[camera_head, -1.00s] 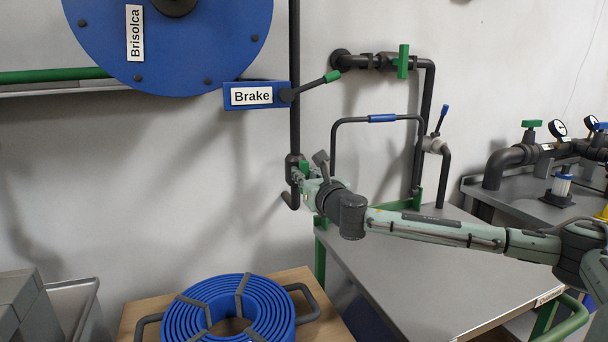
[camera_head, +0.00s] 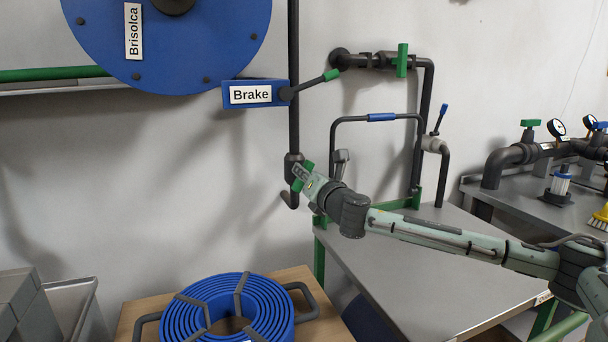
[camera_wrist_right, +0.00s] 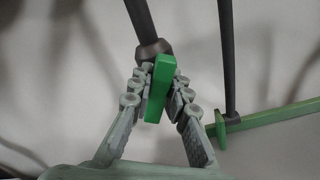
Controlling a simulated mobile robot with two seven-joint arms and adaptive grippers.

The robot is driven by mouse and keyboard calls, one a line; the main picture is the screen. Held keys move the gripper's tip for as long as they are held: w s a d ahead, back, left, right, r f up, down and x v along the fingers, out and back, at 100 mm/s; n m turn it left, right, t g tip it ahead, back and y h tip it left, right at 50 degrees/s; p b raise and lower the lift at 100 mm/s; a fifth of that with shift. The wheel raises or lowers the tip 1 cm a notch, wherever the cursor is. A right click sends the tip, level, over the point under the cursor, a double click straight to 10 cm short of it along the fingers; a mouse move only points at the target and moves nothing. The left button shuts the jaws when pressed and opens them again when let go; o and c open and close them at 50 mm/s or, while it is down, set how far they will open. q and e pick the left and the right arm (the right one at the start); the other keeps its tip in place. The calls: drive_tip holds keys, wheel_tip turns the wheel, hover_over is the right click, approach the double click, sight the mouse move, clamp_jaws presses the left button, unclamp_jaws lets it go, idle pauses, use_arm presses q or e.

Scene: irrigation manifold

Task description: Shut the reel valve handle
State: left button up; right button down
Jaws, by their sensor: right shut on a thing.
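The reel valve handle is a green lever (camera_head: 303,176) on the dark valve body of the vertical pipe below the brake box. It is tilted in the head view, its upper end to the right. My right gripper (camera_head: 299,175) reaches it from the right and covers part of it. In the right wrist view the green handle (camera_wrist_right: 160,88) stands between the two fingers of my right gripper (camera_wrist_right: 159,85), which are closed on its sides. The dark pipe and valve body (camera_wrist_right: 153,50) show behind it. My left gripper is out of view.
A blue brake box (camera_head: 252,94) with a green-tipped lever sits above, beside the blue reel (camera_head: 190,45). A dark pipe frame with a blue grip (camera_head: 382,117) stands close behind my right wrist. A coiled blue hose (camera_head: 228,308) lies below. The grey bench top (camera_head: 420,270) is clear.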

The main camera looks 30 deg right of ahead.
drive_tip(key=m, duration=0.4)
drive_tip(key=shift+d+f+m+b, duration=0.2)
drive_tip(key=shift+m+b, duration=0.1)
drive_tip(key=shift+m, duration=0.1)
drive_tip(key=m, duration=0.3)
drive_tip(key=shift+f+m, duration=0.1)
drive_tip(key=shift+m, duration=0.2)
drive_tip(key=m, duration=0.3)
drive_tip(key=shift+d+f, duration=0.1)
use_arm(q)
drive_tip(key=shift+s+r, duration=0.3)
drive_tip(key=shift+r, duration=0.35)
use_arm(e)
drive_tip(key=shift+m, duration=0.7)
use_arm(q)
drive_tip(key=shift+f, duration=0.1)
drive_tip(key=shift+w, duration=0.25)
use_arm(e)
drive_tip(key=shift+f, duration=0.1)
drive_tip(key=c, duration=1.4)
unclamp_jaws()
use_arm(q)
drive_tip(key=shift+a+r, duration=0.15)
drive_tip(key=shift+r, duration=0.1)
